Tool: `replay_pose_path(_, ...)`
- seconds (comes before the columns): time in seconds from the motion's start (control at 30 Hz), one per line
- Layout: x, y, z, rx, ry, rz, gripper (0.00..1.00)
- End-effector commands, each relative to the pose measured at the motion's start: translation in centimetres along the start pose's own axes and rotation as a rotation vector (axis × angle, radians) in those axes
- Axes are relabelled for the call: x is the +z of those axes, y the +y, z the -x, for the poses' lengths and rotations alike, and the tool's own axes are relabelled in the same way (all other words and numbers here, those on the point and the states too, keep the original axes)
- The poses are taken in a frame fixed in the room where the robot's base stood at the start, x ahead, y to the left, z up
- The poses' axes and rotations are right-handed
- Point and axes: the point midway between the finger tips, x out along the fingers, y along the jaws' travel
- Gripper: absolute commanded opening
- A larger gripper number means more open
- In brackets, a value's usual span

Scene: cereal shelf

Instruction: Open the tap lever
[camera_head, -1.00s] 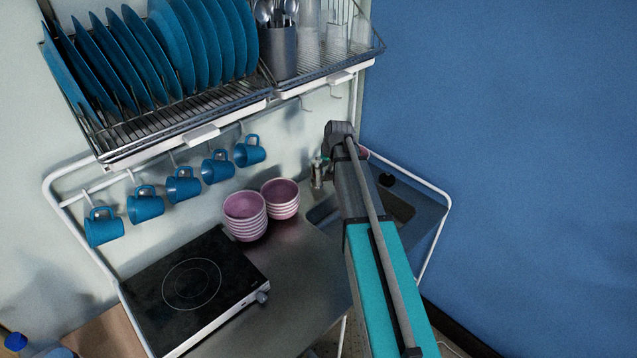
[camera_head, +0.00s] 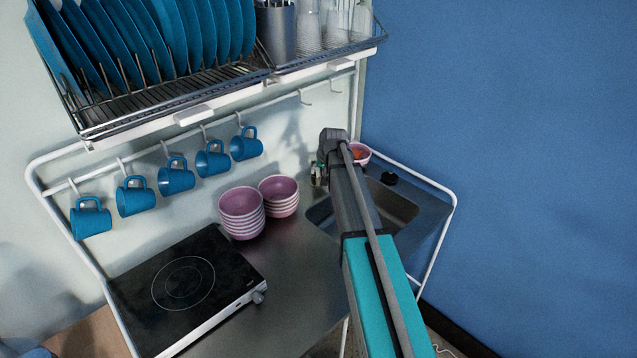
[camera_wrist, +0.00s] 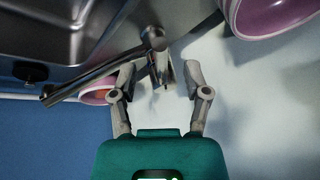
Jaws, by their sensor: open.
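The metal tap (camera_wrist: 154,38) stands beside the sink, and its long spout (camera_wrist: 85,78) reaches out to the left in the wrist view. A short part of the tap, which may be the lever (camera_wrist: 163,72), points down between my fingertips. My gripper (camera_wrist: 160,82) is open, with one finger on each side of this part. I cannot tell whether either finger touches it. In the head view a small part of the tap (camera_head: 318,174) shows just left of my arm. My arm hides the gripper's fingers there.
The sink basin (camera_head: 390,205) lies right of the tap. Two stacks of pink bowls (camera_head: 241,212) stand left of it, near a black hotplate (camera_head: 185,285). A pink bowl (camera_head: 358,153) sits behind my arm. Blue mugs (camera_head: 176,176) hang under the dish rack (camera_head: 200,100).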

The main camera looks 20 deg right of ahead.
Motion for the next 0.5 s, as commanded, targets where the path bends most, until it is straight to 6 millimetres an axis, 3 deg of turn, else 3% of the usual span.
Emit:
replay_pose_path(0.2, 0.1, 0.0, -2.3, 0.0, 0.0, 0.001, 0.61)
replay_pose_path(0.5, 0.1, -0.1, -4.1, -0.001, 0.0, 0.002, 0.61)
